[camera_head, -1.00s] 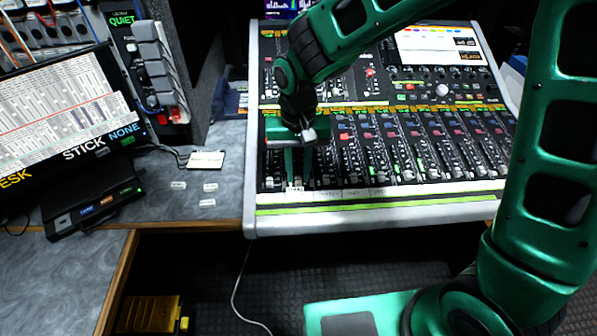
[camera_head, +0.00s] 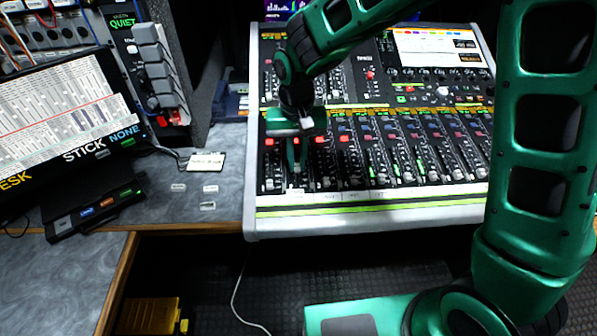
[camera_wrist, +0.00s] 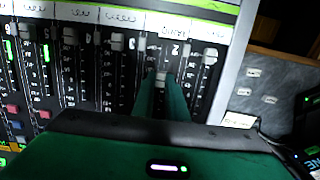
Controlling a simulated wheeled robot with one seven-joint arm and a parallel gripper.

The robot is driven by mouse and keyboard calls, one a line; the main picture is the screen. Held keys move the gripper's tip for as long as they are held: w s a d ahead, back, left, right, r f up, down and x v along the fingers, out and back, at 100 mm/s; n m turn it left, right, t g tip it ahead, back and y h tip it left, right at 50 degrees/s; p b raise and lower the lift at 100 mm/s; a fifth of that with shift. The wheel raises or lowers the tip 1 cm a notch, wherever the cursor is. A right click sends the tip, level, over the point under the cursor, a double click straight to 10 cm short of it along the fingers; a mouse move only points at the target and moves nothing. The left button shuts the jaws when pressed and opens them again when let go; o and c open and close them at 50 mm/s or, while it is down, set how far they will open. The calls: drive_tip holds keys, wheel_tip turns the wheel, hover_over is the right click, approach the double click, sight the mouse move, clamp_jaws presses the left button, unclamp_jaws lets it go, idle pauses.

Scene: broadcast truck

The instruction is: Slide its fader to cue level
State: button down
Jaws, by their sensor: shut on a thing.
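The mixing console (camera_head: 370,208) fills the middle of the head view, with a row of channel faders along its front. My gripper (camera_head: 297,168) points down over the left end of that row. In the wrist view, my gripper's green fingers (camera_wrist: 162,90) are shut on a grey fader cap (camera_wrist: 162,75) in the strip labelled 2. This cap sits farther from the front edge than the neighbouring cap (camera_wrist: 210,55) at the end of the row. The lower part of the held fader's slot is hidden by my gripper body.
Other faders stand close on both sides of my fingers.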

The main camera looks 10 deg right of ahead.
drive_tip(key=shift+w+r, duration=0.2)
drive_tip(key=shift+w, duration=1.05)
drive_tip(key=c, duration=2)
unclamp_jaws()
drive_tip(key=shift+c, duration=0.2)
wheel_tip(320, 180, up, 11)
drive_tip(key=shift+f, duration=0.15)
drive_tip(key=shift+d, duration=0.15)
